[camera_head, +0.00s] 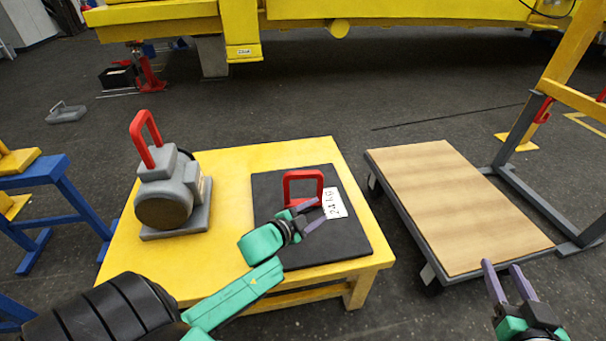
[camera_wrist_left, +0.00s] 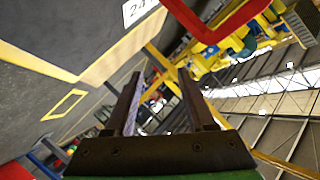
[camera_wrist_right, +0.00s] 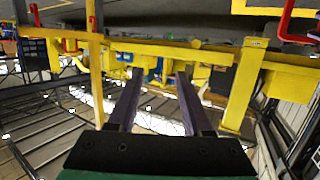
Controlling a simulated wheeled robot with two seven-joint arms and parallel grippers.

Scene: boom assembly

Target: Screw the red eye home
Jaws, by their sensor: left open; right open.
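A red eye (camera_head: 304,176), a squared loop, stands upright on a black plate (camera_head: 345,238) on the yellow table. A white label reading about 24 kg (camera_head: 334,203) lies at its right. My left gripper (camera_head: 320,211) is open and empty, just in front of the eye; its fingers hide part of the eye's foot. Part of a red loop (camera_wrist_left: 205,32) crosses the top of the left wrist view, outside the fingers. Another red loop (camera_head: 140,140) stands on a grey machine (camera_head: 175,190) at the table's left. My right gripper (camera_head: 501,267) is open and empty at the lower right.
The yellow table (camera_head: 235,160) has bare room between machine and plate. A cart with a wooden top (camera_head: 455,205) stands empty at the right, beside a yellow and grey frame (camera_head: 550,100). A blue trestle (camera_head: 45,170) is at the left. A large yellow structure (camera_head: 400,10) spans the back.

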